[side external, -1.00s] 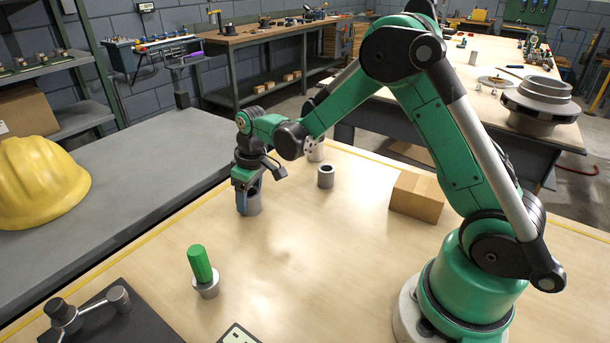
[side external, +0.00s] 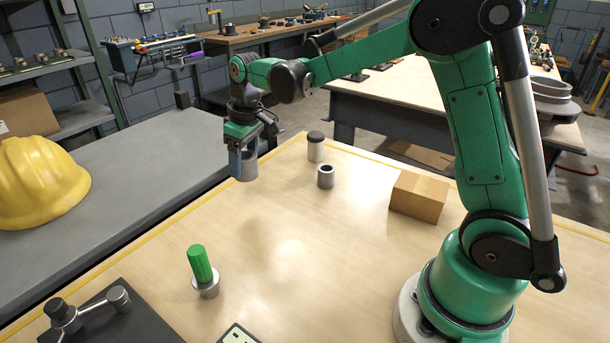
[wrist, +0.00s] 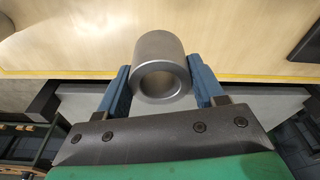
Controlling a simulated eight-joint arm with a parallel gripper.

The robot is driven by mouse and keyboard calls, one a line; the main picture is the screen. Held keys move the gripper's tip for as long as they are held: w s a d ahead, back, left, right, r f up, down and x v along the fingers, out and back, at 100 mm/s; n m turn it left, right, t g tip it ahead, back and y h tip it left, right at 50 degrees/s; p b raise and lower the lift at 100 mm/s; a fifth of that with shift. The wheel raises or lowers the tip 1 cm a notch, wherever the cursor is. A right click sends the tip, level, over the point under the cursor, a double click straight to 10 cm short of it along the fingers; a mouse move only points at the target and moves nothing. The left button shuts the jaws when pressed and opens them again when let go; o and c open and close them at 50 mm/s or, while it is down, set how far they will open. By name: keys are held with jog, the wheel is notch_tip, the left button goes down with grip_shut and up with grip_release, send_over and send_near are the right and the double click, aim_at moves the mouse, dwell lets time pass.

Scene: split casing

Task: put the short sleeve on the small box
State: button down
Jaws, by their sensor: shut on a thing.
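My gripper (side external: 243,164) is shut on a grey hollow sleeve (side external: 250,163), held upright above the table at its far left edge. In the wrist view the sleeve (wrist: 160,52) sits between the two blue fingers, its round bore facing the camera. A small brown cardboard box (side external: 418,196) stands on the table to the right, well apart from my gripper, with its top clear. Another grey hollow sleeve (side external: 325,177) stands on the table between them. I cannot tell for sure from size which sleeve is the short one.
A grey cylinder with a dark top (side external: 315,147) stands behind the free sleeve. A green peg (side external: 200,263) stands in a grey ring at the front left. A black plate with a lever (side external: 110,315) lies at the front edge. The middle of the table is clear.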

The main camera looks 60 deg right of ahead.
notch_tip(320, 180, up, 10)
jog(key=r, duration=0.1)
notch_tip(320, 180, up, 6)
jog(key=m+g+h, duration=0.2)
jog(key=m, duration=1.9)
send_over(423, 183)
jog(key=f, duration=1.9)
jog(key=shift+a+f, duration=0.15)
jog(key=shift+a, duration=0.2)
jog(key=shift+f, duration=0.15)
jog(key=shift+c, duration=0.5)
grip_release()
